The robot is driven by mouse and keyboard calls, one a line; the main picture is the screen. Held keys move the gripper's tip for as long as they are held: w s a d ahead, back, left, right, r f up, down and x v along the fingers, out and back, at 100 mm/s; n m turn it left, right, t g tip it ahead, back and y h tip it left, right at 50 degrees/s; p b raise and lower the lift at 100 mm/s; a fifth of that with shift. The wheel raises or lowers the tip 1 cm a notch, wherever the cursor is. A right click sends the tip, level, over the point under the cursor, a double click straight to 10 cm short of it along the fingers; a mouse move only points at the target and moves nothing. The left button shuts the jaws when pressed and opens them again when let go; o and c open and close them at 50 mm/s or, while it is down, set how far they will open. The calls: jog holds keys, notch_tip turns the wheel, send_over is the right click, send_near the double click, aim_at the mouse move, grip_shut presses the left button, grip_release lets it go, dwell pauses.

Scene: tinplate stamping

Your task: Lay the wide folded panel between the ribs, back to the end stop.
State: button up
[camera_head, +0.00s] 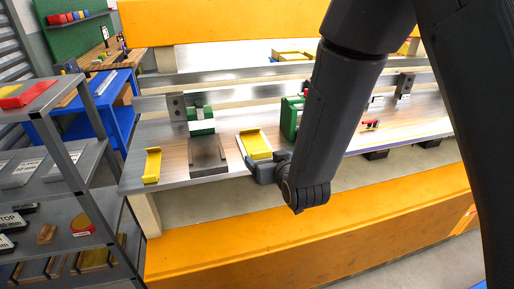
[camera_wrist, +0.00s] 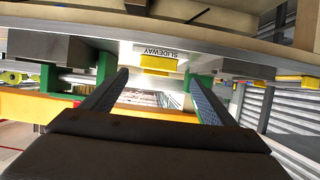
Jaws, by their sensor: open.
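The wide folded panel (camera_head: 256,145) is yellow with raised edges and lies on a pale plate on the bench, right of a grey block. My gripper (camera_head: 264,171) is low at the bench's front edge, just in front of this panel. In the wrist view my gripper (camera_wrist: 158,98) has its two fingers spread, with nothing between them. A yellow piece (camera_wrist: 158,63) shows beyond the fingertips, beside a white strip lettered SLIDEWAY (camera_wrist: 160,53). Green uprights (camera_wrist: 106,66) stand near the fingers. I cannot tell which parts are the ribs or the end stop.
A narrower yellow piece (camera_head: 152,166) lies at the bench's left end. A grey block (camera_head: 207,158) stands in front of a green block (camera_head: 201,121); another green block (camera_head: 290,117) is right of the panel. A grey shelf rack (camera_head: 75,165) stands left. My arm hides part of the bench.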

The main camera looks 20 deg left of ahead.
aim_at(262, 153)
jog(key=shift+p+x, duration=1.25)
jog(key=shift+x, duration=1.95)
jog(key=shift+d+f, duration=0.15)
jog(key=c, duration=1.2)
